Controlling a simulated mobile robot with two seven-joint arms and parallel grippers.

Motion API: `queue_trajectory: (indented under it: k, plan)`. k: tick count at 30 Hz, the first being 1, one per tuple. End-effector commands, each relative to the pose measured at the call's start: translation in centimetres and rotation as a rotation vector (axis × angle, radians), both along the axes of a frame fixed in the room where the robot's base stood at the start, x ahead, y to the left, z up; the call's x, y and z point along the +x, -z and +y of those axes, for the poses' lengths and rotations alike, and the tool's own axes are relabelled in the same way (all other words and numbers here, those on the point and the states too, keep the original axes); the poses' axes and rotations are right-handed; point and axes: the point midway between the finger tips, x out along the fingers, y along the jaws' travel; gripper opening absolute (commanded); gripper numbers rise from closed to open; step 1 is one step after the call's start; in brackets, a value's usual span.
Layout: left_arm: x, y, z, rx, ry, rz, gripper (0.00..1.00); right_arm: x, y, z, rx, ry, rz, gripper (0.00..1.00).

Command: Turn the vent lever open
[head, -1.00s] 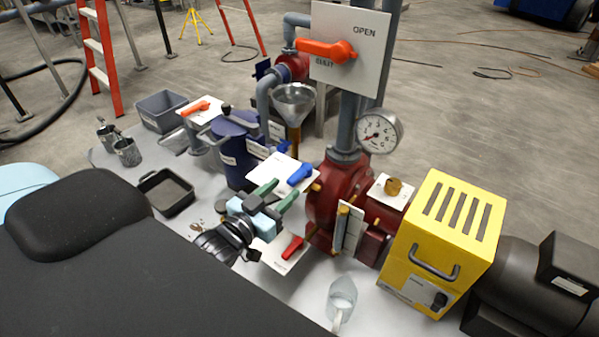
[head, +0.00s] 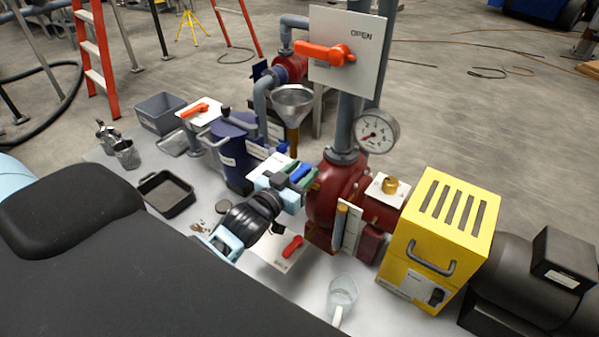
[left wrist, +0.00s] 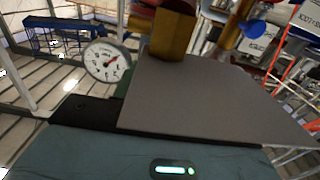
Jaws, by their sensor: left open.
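A blue lever (head: 298,172) on a white plate shows at my left gripper. The plate's label is too small to read, so I cannot tell for certain that this is the vent lever. My left gripper (head: 303,178) is open, with its green fingers around or just beside the blue lever; contact is not clear. In the left wrist view a blue lever end (left wrist: 250,28) shows beyond a large grey plate (left wrist: 210,95). My right gripper is not in view.
A red lever (head: 292,246) sits on a lower plate. An orange lever (head: 325,53) is on the OPEN plate above. The red pump (head: 335,190), gauge (head: 377,132) and yellow box (head: 440,235) stand to the right. A clear jug (head: 342,295) stands in front.

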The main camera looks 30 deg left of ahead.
Motion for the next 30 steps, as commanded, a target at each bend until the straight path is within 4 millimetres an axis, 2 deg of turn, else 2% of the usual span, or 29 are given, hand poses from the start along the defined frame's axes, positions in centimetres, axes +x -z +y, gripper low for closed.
queue_trajectory:
  k: [5, 6, 14, 23, 30]
  plan:
    - [0.0, 0.1, 0.0, 0.0, 0.0, 0.001, 0.42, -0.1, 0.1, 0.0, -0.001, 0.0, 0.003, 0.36]
    - [0.0, 0.1, 0.0, 0.0, 0.0, 0.001, 0.39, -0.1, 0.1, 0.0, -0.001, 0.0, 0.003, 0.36]
    - [0.0, 0.1, 0.0, -0.001, 0.0, 0.001, 0.05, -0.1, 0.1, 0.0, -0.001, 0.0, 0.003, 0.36]
    - [0.0, 0.1, 0.1, 0.004, 0.023, 0.001, 0.04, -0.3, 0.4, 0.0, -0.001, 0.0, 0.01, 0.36]
    - [0.0, 0.2, 0.4, 0.007, 0.107, 0.003, 0.04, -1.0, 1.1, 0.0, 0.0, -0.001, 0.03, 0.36]
